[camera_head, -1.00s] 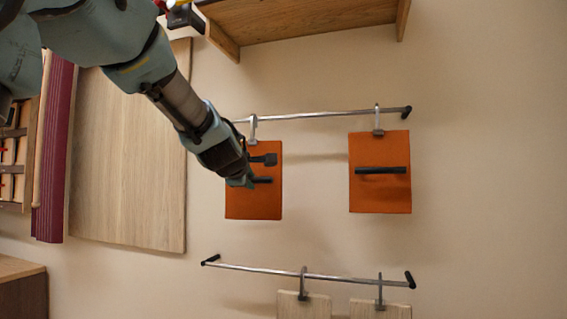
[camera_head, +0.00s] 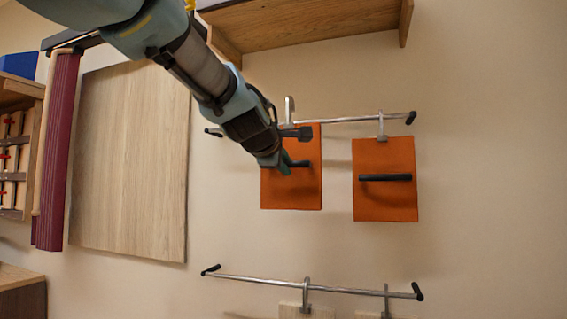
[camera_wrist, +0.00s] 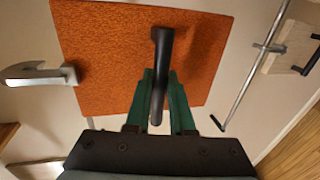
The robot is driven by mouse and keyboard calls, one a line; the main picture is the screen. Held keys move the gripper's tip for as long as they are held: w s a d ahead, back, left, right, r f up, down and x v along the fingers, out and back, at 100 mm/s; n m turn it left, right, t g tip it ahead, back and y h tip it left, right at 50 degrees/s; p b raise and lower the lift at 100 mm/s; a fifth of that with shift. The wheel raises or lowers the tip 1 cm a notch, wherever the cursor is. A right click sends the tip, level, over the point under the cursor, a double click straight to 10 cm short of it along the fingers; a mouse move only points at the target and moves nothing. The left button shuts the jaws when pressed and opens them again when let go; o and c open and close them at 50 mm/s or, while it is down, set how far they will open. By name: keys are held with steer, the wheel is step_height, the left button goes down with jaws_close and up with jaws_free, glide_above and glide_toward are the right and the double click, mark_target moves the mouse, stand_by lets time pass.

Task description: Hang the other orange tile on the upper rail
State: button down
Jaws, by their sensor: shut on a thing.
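My gripper (camera_head: 284,164) is shut on the black bar handle (camera_wrist: 160,70) of one orange tile (camera_head: 305,190). This square tile also fills the upper middle of the wrist view (camera_wrist: 100,60). Its grey hook (camera_head: 289,110) rises above the upper rail (camera_head: 350,119) in the head view and shows free of any rail at left in the wrist view (camera_wrist: 38,74). The tile appears in front of the rail. A second orange tile (camera_head: 385,205) with a black handle hangs by its hook at the right of the upper rail.
A lower rail (camera_head: 255,282) carries pale wooden tiles (camera_wrist: 290,45) on hooks. A wooden shelf (camera_head: 300,35) is above the upper rail. A large wood panel (camera_head: 130,160) and a maroon slatted piece (camera_head: 57,150) are at left.

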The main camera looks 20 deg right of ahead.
mark_target(295, 178)
steer(key=p+x, duration=0.8)
steer(key=shift+w+d+f, duration=0.1)
steer(key=shift+w+f, duration=0.1)
steer(key=shift+f, duration=0.1)
stand_by(0.9)
stand_by(0.3)
steer(key=c, duration=0.7)
jaws_free()
steer(key=shift+f, duration=0.1)
